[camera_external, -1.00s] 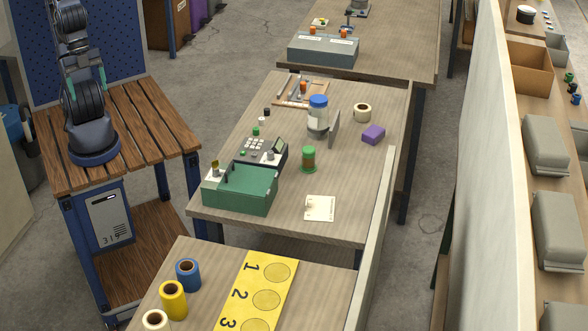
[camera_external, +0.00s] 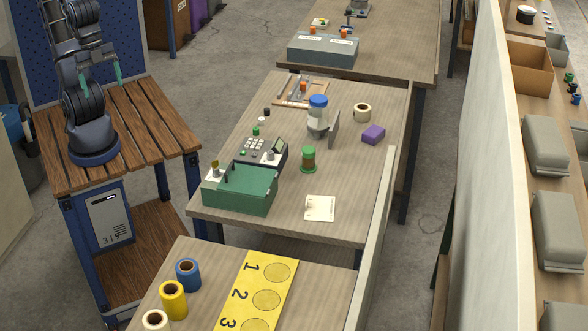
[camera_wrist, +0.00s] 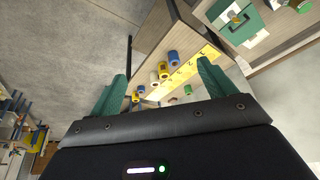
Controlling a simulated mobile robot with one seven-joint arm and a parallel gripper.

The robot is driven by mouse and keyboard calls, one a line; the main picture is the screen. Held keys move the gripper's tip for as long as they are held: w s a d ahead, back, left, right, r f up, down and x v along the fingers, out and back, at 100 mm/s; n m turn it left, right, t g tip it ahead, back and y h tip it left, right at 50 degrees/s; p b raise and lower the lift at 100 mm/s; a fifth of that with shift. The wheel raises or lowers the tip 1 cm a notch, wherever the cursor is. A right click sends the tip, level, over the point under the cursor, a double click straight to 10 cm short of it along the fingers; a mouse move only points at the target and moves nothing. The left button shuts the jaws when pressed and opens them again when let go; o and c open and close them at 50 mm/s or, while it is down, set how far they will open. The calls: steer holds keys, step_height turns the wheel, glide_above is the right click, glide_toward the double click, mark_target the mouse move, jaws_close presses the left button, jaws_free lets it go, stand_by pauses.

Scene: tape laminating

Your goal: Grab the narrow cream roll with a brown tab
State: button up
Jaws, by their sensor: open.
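A cream roll with a dark core (camera_external: 155,320) is at the bottom edge of the external view, partly cut off, beside a yellow roll (camera_external: 173,300) and a blue roll (camera_external: 188,274). In the wrist view a cream roll (camera_wrist: 154,76) stands in the row with the yellow and blue rolls. Another cream roll (camera_external: 362,112) stands on the middle table. No brown tab can be made out on either. My gripper (camera_wrist: 162,69) is open and empty, its green fingers spread wide, far from the rolls, above the slatted wooden bench in the external view.
A yellow board numbered 1, 2, 3 (camera_external: 258,292) lies right of the near rolls. A pale partition (camera_external: 374,240) runs along the right.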

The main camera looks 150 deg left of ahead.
steer(key=w+a+r+n, duration=0.1)
steer(key=w+a+r, duration=0.2)
steer(key=w+a, duration=1.45)
steer(key=w+a+f+n, duration=0.1)
steer(key=w+a+f, duration=0.15)
steer(key=a, duration=1.05)
steer(key=w+a+f, duration=0.2)
steer(key=a+f, duration=0.2)
steer(key=a, duration=1)
steer(key=n+y, duration=0.1)
steer(key=n, duration=0.1)
glide_above(356, 105)
steer(key=s, duration=0.2)
step_height(356, 105, down, 24)
steer(key=x, duration=0.5)
steer(key=shift+w+d+f, duration=0.1)
steer(key=shift+d, duration=0.15)
steer(key=shift+a+x, duration=0.2)
steer(key=shift+x, duration=1.2)
steer(key=shift+a+x, duration=0.2)
steer(key=shift+x, duration=1.2)
steer(key=shift+w, duration=0.1)
